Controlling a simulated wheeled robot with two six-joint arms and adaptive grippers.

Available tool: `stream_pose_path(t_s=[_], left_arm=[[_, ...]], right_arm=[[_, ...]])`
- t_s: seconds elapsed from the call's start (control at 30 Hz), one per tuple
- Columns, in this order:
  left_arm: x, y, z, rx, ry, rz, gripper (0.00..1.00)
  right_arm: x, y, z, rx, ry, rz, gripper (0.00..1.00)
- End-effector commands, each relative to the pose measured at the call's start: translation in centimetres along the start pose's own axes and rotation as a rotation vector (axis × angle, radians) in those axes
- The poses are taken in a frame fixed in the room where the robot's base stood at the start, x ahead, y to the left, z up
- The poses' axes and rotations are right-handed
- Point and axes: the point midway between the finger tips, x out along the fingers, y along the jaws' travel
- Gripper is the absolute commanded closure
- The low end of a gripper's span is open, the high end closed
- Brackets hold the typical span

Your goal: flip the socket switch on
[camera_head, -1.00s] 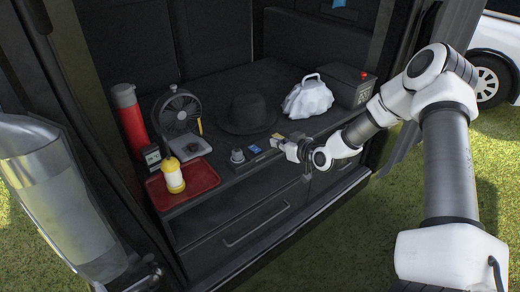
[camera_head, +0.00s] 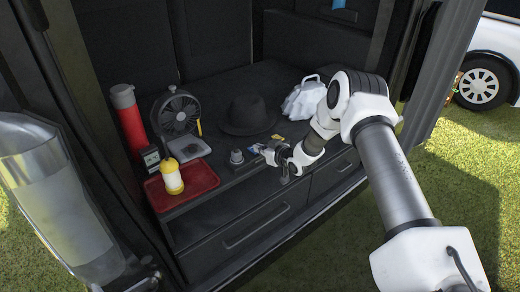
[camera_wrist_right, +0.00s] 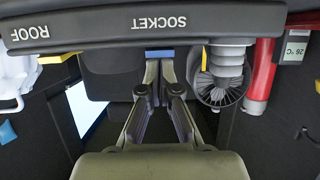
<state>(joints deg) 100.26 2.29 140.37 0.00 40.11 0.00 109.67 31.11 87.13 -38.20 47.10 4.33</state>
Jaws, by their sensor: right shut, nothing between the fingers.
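The dark switch panel lies along the front edge of the shelf. In the right wrist view its front strip (camera_wrist_right: 120,27) shows upside down, with the labels SOCKET and ROOF. A blue switch (camera_head: 254,148) sits near the SOCKET end, and a yellow switch (camera_head: 278,137) sits farther right. My right gripper (camera_head: 265,152) is shut and empty, right beside the blue switch. In the right wrist view its fingertips (camera_wrist_right: 159,64) are close to a blue piece (camera_wrist_right: 160,53) below the SOCKET label; contact cannot be told. The switch position is too small to tell. My left gripper is not in view.
A grey round knob (camera_head: 237,157) stands just left of the blue switch. A red tray (camera_head: 205,179) with a yellow lantern (camera_head: 172,178), a fan (camera_head: 177,113), a black hat (camera_head: 247,115) and a white bag (camera_head: 297,100) crowd the shelf. Drawers (camera_head: 250,228) are below.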

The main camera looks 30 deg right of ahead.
Motion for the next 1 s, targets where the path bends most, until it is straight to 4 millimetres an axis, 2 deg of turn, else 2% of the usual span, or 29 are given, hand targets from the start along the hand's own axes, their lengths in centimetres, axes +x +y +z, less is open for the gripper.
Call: stream_pose_path(t_s=[0.27, 0.37, 1.0], left_arm=[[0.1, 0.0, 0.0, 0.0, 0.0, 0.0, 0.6], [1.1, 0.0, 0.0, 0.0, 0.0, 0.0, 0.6], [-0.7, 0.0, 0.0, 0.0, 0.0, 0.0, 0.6]], right_arm=[[0.0, 0.0, 0.1, 0.0, 0.0, 0.0, 1.0], [0.2, 0.0, 1.3, 0.001, -0.001, 0.0, 1.0], [-0.5, 0.0, -0.7, 0.0, -0.001, 0.0, 1.0]])
